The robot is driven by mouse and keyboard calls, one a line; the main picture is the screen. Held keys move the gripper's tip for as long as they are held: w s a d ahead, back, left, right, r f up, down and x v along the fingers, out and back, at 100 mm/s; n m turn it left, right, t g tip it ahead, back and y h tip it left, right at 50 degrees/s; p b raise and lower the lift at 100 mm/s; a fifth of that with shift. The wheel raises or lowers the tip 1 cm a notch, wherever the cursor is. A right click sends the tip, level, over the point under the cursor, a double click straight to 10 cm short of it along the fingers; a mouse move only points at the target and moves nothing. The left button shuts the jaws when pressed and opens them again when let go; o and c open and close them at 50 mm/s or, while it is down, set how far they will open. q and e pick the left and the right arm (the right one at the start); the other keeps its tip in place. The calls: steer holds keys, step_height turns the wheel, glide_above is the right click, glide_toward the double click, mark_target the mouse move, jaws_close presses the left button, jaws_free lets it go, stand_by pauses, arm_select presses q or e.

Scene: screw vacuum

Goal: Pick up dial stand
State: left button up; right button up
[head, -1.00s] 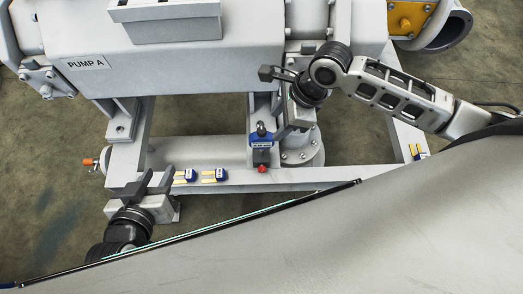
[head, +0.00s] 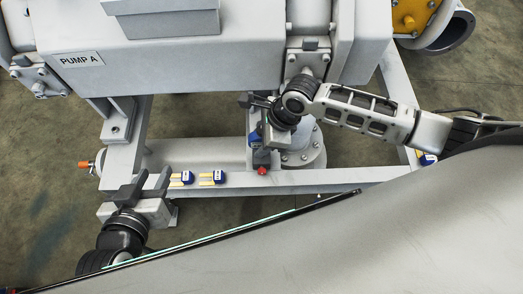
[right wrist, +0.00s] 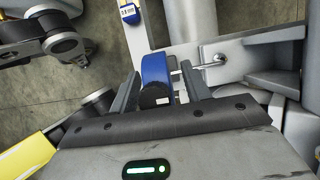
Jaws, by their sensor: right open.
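The blue-bodied piece that I take for the dial stand (right wrist: 155,75) stands upright on the pump's grey frame. In the head view only part of its blue side (head: 256,154) shows, because my right gripper (head: 258,120) covers the rest. In the right wrist view my right gripper (right wrist: 161,88) is open, with one finger on each side of the blue body. Whether the fingers touch it I cannot tell. My left gripper (head: 146,186) is open and empty over the frame's left front corner.
Two blue pieces with yellow prongs, one at the left (head: 186,178) and one beside it (head: 218,177), lie on the front beam (head: 320,181). A red knob (head: 262,171) sits there too. The pump (head: 180,60) rises behind. A pipe flange (head: 303,157) is close on the right.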

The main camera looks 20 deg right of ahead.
jaws_close()
stand_by(0.8)
stand_by(0.4)
steer(key=shift+r, duration=0.1)
